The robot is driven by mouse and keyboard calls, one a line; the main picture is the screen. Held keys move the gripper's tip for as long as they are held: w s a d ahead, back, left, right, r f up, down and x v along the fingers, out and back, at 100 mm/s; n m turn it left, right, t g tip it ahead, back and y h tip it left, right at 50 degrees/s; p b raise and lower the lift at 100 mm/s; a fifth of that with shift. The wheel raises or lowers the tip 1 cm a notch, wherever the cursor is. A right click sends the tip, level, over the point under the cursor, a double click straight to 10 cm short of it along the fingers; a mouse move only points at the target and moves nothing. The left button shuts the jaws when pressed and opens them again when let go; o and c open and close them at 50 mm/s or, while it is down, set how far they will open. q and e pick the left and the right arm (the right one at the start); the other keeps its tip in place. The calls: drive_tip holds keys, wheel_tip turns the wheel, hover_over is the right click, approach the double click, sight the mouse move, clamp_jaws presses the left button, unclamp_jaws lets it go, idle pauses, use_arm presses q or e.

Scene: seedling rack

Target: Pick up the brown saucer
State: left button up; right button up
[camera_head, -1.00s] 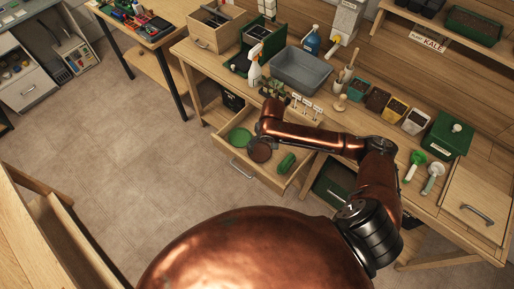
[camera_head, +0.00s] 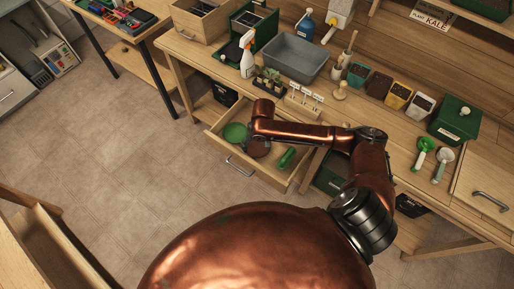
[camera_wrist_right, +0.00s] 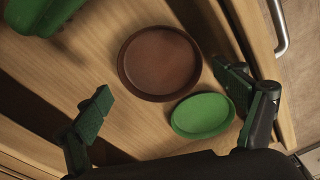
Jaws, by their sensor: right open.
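The brown saucer (camera_wrist_right: 160,63) lies flat in the open wooden drawer, showing whole in the right wrist view. In the head view it is the dark brown disc (camera_head: 259,148), partly covered by my right wrist. My right gripper (camera_wrist_right: 168,92) is open and empty above the drawer. One finger is to the left of the saucer, the other to its right. In the head view my right arm hides its fingers. I cannot tell the exact height above the saucer. My left gripper is not in view.
A green saucer (camera_wrist_right: 203,115) lies close beside the brown one, near the right finger. A green object (camera_head: 287,158) lies at the drawer's other side. The drawer's front wall (camera_head: 222,148) has a metal handle. Pots, a grey tub (camera_head: 297,59) and seedlings stand on the bench above.

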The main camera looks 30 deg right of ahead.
sight(258, 148)
drive_tip(key=f, duration=0.3)
drive_tip(key=shift+w+f+b, duration=0.3)
drive_tip(key=shift+f+b, duration=0.05)
drive_tip(key=shift+f, duration=0.05)
drive_tip(key=shift+c, duration=0.4)
drive_tip(key=c, duration=0.7)
drive_tip(key=shift+o, duration=0.2)
drive_tip(key=shift+r, duration=0.1)
